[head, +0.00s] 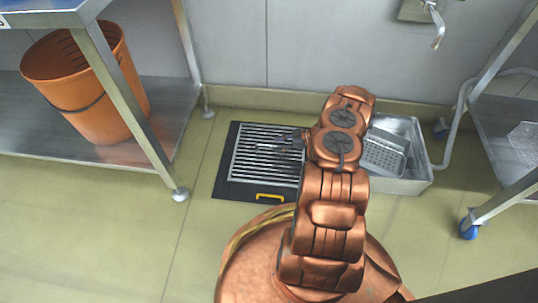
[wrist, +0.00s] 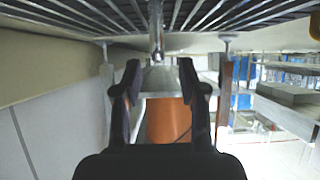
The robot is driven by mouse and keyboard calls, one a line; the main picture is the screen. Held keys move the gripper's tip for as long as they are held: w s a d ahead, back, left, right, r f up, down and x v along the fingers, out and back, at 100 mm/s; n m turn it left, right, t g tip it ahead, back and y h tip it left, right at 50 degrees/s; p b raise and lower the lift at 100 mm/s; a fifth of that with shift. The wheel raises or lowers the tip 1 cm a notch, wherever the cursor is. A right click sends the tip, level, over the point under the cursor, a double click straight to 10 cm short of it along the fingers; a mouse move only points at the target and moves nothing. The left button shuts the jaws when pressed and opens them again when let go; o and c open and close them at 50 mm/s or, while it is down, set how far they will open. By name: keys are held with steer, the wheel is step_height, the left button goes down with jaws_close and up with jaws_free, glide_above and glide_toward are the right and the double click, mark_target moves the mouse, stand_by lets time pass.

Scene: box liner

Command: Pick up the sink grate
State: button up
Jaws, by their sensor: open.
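A barred metal floor grate (head: 262,163) in a dark frame lies on the floor by the back wall. I take it as the sink grate; my arm covers its right side. In the wrist view its bars (wrist: 80,12) run across the top, upside down. My gripper (wrist: 159,68) is open, with its fingers apart low over the grate. A thin metal piece (wrist: 156,30) shows between the fingers, seemingly standing on the bars; I cannot tell whether it touches them.
A metal basin (head: 412,180) holding a perforated tray (head: 384,152) stands right of my arm. A yellow handle (head: 271,197) lies at the grate's front edge. An orange bucket (head: 88,85) sits on the left table's shelf. A right rack's leg (head: 497,207) stands nearby. Floor in front is clear.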

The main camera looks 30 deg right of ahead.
mark_target(269, 146)
steer(key=b+x, duration=0.3)
steer(key=x, duration=0.1)
steer(key=shift+f, duration=0.3)
steer(key=shift+w+a+f, duration=0.1)
steer(key=shift+w+a, duration=0.2)
steer(key=shift+a, duration=0.05)
jaws_close()
